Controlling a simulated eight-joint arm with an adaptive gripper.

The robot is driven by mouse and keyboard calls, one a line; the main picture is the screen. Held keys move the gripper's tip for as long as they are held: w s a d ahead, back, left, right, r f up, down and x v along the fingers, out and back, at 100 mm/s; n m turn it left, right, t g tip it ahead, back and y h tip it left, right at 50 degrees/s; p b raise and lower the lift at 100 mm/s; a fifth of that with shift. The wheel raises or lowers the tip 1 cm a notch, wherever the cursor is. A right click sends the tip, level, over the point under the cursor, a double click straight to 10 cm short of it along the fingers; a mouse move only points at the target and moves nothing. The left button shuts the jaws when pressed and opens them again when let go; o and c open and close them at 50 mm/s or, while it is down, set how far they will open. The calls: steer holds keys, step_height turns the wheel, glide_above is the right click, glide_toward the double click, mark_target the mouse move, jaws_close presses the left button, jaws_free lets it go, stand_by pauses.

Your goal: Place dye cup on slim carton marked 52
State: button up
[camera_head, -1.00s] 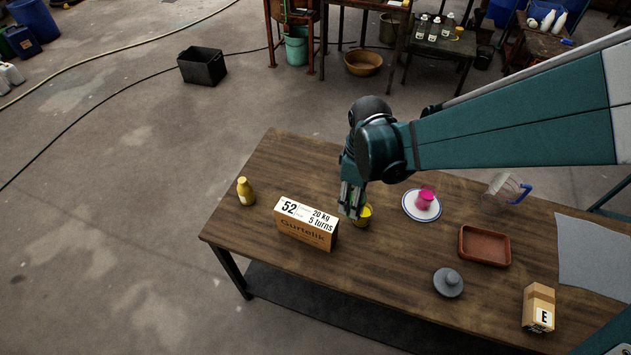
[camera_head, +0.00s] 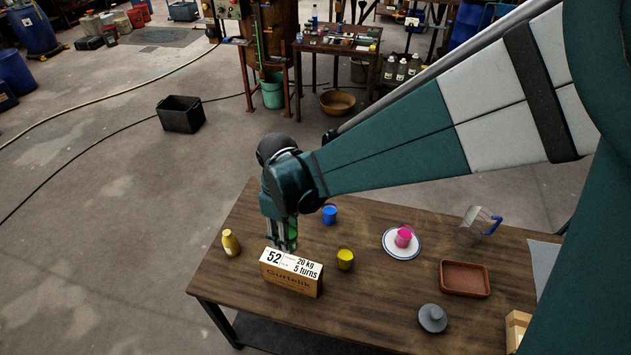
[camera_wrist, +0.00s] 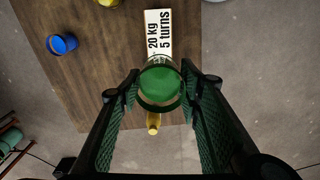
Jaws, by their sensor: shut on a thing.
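The slim carton marked 52 (camera_head: 290,279) stands on the wooden table, its narrow labelled face up. In the wrist view its top (camera_wrist: 158,35) shows "20 kg" and "5 turns"; the end with the number is hidden behind the held cup. My gripper (camera_head: 283,241) is shut on a green dye cup (camera_head: 292,234), apart from the carton. In the wrist view the green cup (camera_wrist: 160,84) sits between both fingers and overlaps the carton's near end, seemingly above it. Other dye cups on the table are blue (camera_head: 329,214), yellow (camera_head: 345,260) and pink (camera_head: 403,236).
A yellow bottle (camera_head: 231,243) stands left of the carton. The pink cup is on a white plate (camera_head: 389,251). A clear jug (camera_head: 471,225), a reddish tray (camera_head: 465,279) and a grey lidded thing (camera_head: 432,319) are to the right. Bare tabletop (camera_head: 375,300) lies between carton and tray.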

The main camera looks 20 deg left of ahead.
glide_above(291, 263)
steer(key=shift+f, duration=2.9)
steer(key=shift+f, duration=2.1)
steer(key=shift+f, duration=0.2)
steer(key=o, duration=1)
steer(key=shift+c, duration=0.2)
steer(key=shift+r, duration=0.3)
steer(key=shift+r, duration=5.9)
